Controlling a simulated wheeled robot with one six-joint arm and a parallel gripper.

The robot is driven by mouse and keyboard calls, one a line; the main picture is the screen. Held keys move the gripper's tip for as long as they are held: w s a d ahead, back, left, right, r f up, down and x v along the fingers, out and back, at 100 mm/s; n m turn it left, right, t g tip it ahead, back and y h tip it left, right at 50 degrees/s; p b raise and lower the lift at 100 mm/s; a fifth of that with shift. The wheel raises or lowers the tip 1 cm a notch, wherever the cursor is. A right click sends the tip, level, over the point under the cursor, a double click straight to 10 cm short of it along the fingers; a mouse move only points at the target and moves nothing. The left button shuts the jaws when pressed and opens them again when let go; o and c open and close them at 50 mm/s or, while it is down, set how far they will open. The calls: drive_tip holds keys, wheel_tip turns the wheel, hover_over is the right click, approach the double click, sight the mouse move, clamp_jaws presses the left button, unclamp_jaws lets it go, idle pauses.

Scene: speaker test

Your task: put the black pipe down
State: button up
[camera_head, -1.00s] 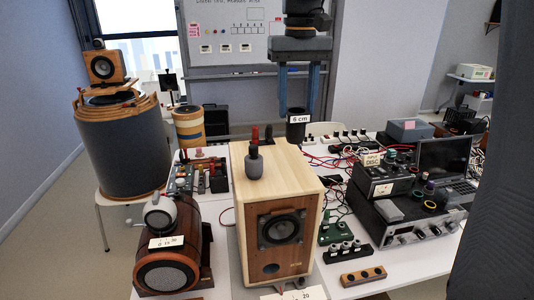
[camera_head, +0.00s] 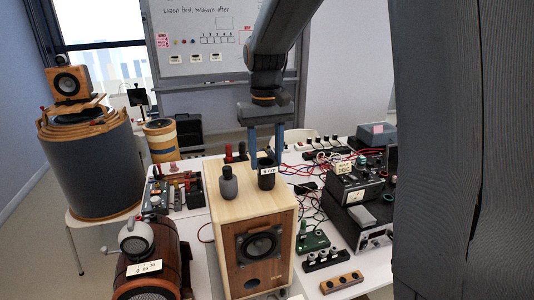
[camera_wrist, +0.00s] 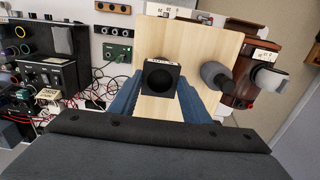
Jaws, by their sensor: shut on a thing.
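The black pipe (camera_head: 267,180) is a short, upright, open-topped tube with a white label. My gripper (camera_head: 266,160) points down with its two blue fingers shut on the pipe from either side. The pipe is over the right part of the light wooden top of the speaker box (camera_head: 240,207); I cannot tell whether its base touches the wood. A dark grey bottle-shaped piece (camera_head: 228,184) stands on the same top, left of the pipe and apart from it. In the wrist view the pipe (camera_wrist: 160,80) shows its dark round opening between the fingers, with the grey piece (camera_wrist: 215,76) to its right.
A brown barrel-shaped speaker (camera_head: 150,262) stands left of the box. Stacked black devices (camera_head: 352,214) and red cables are on the right. Small green (camera_head: 312,241) and black terminal blocks lie between. The front of the box top looks bare.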

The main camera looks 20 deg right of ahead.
drive_tip(key=o, duration=1.3)
drive_tip(key=shift+f, duration=0.1)
wheel_tip(320, 180, up, 12)
drive_tip(key=b, duration=0.3)
drive_tip(key=shift+w+b, duration=0.1)
drive_tip(key=shift+b, duration=0.25)
